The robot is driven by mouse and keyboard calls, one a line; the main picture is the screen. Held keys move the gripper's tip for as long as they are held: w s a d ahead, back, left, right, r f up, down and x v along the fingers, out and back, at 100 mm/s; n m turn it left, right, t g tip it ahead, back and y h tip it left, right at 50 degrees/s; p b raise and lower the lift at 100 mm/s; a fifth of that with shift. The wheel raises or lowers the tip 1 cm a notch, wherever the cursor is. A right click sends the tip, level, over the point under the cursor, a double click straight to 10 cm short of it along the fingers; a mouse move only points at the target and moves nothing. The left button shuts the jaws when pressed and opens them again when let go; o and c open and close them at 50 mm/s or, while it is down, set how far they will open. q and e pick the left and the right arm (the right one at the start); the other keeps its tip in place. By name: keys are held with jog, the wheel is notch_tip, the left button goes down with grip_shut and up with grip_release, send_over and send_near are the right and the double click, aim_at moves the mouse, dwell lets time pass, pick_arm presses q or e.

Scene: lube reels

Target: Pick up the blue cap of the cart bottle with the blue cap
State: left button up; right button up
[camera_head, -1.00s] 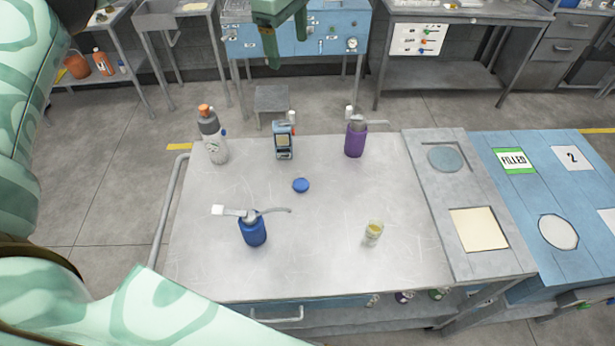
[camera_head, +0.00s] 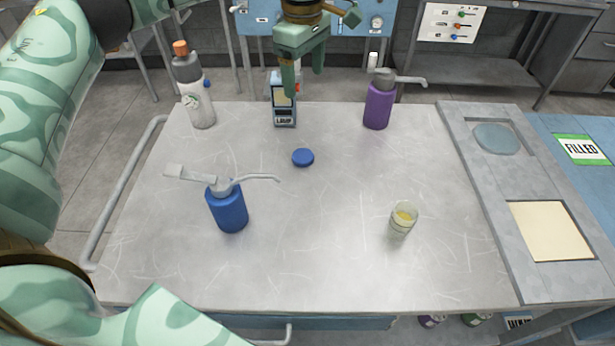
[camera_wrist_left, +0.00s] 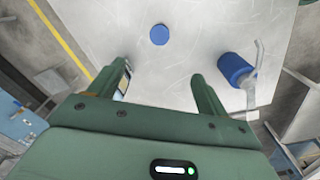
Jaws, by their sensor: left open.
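The blue cap (camera_head: 303,157) lies flat on the grey cart top, near the middle. In the left wrist view the cap (camera_wrist_left: 159,35) shows beyond the fingertips, between their lines. The blue bottle (camera_head: 228,208) stands left of and nearer than the cap, with a grey pump head and a thin spout; it also shows in the left wrist view (camera_wrist_left: 234,68). My left gripper (camera_head: 303,82) is open and empty, above the far edge of the cart, its fingers pointing down. It is apart from the cap. My right gripper is not in view.
A grey bottle with an orange tip (camera_head: 193,95), a blue-grey container (camera_head: 284,110) partly behind my gripper, and a purple pump bottle (camera_head: 378,105) stand along the far edge. A small jar (camera_head: 402,220) stands front right. The cart top (camera_head: 320,255) is clear around the cap.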

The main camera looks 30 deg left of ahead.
pick_arm(q)
notch_tip(320, 180, down, 6)
jog(key=w+b, duration=0.1)
jog(key=b, duration=0.4)
send_over(306, 157)
notch_tip(306, 157, down, 11)
jog(key=shift+w+r, duration=0.1)
notch_tip(306, 157, down, 6)
jog(key=b, duration=0.2)
jog(key=shift+r+b, duration=0.15)
jog(key=shift+b, duration=0.15)
jog(key=shift+r, duration=0.2)
jog(key=shift+c, duration=0.4)
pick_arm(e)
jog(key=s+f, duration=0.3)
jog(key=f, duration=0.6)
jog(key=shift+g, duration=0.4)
pick_arm(q)
jog(key=c, duration=1)
